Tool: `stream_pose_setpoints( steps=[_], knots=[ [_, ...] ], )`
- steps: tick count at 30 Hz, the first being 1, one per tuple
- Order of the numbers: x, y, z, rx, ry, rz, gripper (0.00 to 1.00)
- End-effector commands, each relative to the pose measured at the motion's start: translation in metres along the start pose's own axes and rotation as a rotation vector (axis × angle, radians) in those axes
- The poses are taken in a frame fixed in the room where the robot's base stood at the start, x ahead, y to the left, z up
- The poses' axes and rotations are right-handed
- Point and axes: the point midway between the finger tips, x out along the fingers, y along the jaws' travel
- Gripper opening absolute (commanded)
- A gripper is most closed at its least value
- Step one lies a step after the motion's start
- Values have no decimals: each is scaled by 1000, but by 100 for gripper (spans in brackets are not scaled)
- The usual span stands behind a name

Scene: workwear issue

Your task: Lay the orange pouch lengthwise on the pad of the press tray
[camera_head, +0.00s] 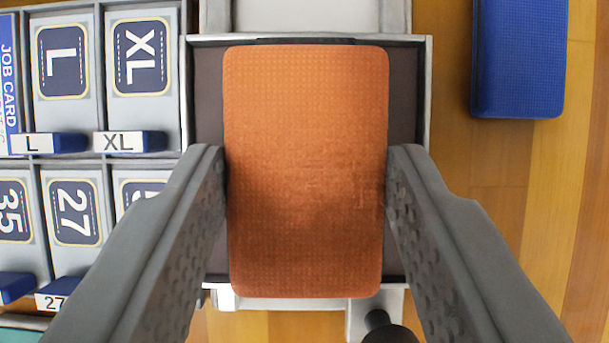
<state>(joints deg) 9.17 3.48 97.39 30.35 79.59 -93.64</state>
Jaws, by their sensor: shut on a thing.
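The orange pouch (306,130) is in the middle of the head camera view, its long side running up and down the picture. My gripper (306,180) is shut on it, one finger against each long side. The press tray (429,90) lies under the pouch, with a pale metal rim. Its dark brown pad (403,110) shows as strips left and right of the pouch. The pouch lines up with the tray's long direction. Its lower end reaches past the pad's lower edge in the picture. I cannot tell whether the pouch touches the pad.
A grey rack with labelled compartments, such as L (62,60) and XL (141,55), stands close on the left. A blue pouch (520,55) lies on the wooden surface (520,200) at the upper right. A black knob (385,328) is at the bottom. Bare wood is free on the right.

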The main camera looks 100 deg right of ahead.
Motion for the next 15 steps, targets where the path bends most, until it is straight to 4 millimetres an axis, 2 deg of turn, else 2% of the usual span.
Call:
stream_pose_setpoints(
  steps=[4, 15],
  knots=[
    [14, 0, 8, 0, 0, -1, 22],
    [17, 0, 10, 0, 0, 0, 22]
  ],
)
